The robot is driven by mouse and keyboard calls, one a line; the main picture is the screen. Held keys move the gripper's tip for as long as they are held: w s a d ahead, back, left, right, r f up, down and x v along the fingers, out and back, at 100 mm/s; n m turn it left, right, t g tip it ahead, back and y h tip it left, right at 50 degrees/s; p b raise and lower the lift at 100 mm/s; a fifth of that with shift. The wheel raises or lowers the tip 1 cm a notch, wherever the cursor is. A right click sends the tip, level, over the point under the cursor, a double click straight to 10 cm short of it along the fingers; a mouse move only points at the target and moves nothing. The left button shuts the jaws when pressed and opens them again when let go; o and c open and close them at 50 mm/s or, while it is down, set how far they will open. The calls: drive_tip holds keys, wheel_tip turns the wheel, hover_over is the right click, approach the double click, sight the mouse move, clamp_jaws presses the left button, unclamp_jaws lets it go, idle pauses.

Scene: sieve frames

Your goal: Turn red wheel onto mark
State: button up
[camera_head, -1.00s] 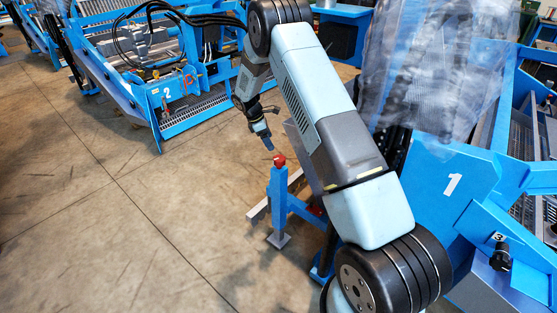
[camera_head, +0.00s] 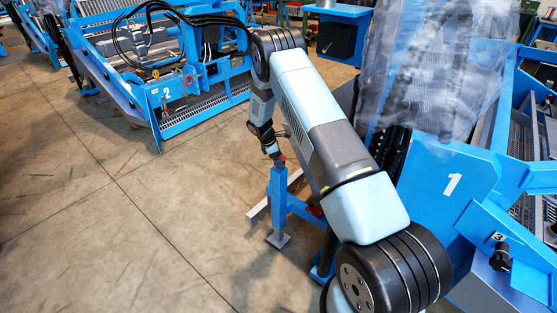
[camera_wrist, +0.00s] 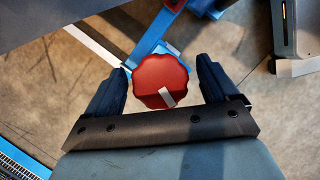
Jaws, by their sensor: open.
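The red wheel (camera_wrist: 155,78) has a scalloped rim and a pale grey bar-shaped mark (camera_wrist: 167,97) near its lower edge in the wrist view. It sits on top of the blue post (camera_head: 278,200), and only a sliver of its red shows in the head view (camera_head: 282,159). My gripper (camera_wrist: 163,82) is open, with one dark blue finger on each side of the wheel. The left finger is close to the rim, and the right finger is a little apart from it. I cannot tell whether either touches. In the head view my gripper (camera_head: 276,156) is right above the post.
A blue machine panel numbered 1 (camera_head: 448,190) stands right of my arm, with a translucent sheet (camera_head: 425,70) above it. Machine 2 (camera_head: 170,92) with black hoses stands at the back left. The concrete floor (camera_head: 90,230) to the left is clear.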

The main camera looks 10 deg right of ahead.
drive_tip(key=c, duration=1)
drive_tip(key=shift+a, duration=0.15)
drive_tip(key=shift+m, duration=0.3)
